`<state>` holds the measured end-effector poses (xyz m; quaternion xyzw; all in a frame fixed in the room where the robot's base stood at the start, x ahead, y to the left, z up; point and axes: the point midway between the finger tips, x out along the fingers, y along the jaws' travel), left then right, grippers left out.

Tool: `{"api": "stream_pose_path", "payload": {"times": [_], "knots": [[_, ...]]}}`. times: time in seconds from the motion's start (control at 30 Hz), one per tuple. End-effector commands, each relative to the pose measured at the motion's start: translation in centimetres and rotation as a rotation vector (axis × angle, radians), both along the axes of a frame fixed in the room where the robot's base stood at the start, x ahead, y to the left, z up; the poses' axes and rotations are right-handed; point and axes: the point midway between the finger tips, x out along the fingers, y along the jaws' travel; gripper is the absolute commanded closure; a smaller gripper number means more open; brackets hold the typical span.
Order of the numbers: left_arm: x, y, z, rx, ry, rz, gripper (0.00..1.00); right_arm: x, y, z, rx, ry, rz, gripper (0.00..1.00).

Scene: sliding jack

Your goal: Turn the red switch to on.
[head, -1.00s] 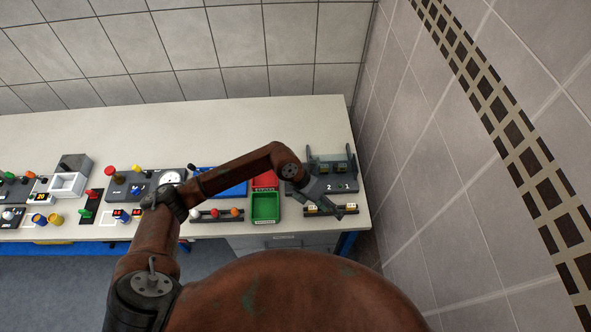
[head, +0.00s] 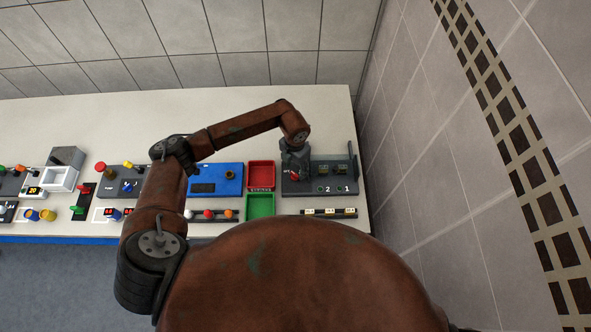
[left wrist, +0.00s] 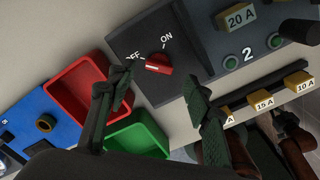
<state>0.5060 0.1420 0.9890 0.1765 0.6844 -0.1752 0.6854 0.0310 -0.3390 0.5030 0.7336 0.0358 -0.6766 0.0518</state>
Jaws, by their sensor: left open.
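The red switch (left wrist: 158,64) sits on a dark grey panel (left wrist: 150,90) in the left wrist view, with white OFF and ON labels beside it. Its end lies towards the OFF label, clear of ON. My left gripper (left wrist: 158,76) is open, with one finger on each side of the switch in that view; I cannot tell whether either finger touches it. In the head view my left gripper (head: 294,168) is over the left part of the panel, and a bit of the red switch (head: 294,176) shows at its fingers.
A red tray (head: 261,174) and a green tray (head: 260,206) stand left of the panel. A blue panel (head: 216,180) lies further left. A strip with fuses (head: 330,212) lies in front, and a tiled wall (head: 430,150) rises at the right. The table's back is clear.

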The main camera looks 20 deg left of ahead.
Motion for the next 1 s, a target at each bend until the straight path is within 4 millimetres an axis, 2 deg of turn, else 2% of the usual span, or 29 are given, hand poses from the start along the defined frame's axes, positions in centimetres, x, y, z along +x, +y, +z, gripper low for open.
{"api": "stream_pose_path", "payload": {"times": [0.07, 0.17, 0.4, 0.5, 0.6, 1.0], "knots": [[-0.1, 0.1, -1.1, 0.000, 0.004, 0.004, 0.54, -1.0, -0.4, 0.5, -0.004, 0.013, -0.002, 1.00], [-0.1, 0.1, -2.4, -0.001, 0.003, 0.003, 0.54, -1.0, -0.7, 0.7, -0.007, 0.012, -0.001, 1.00], [0.0, 0.0, -3.7, 0.000, 0.000, 0.000, 0.54, 2.8, -0.6, 1.2, -0.005, -0.038, 0.008, 1.00], [0.0, -0.1, -3.7, 0.000, 0.000, -0.001, 0.54, 3.5, -0.5, 1.2, -0.004, -0.046, 0.010, 1.00], [0.0, -0.1, -3.7, 0.000, 0.000, -0.002, 0.54, 3.3, -0.3, 1.1, -0.003, -0.042, 0.010, 1.00], [0.0, -0.2, -3.6, -0.001, 0.000, -0.003, 0.81, 0.7, 0.4, 0.9, 0.004, -0.011, 0.000, 1.00]]}}
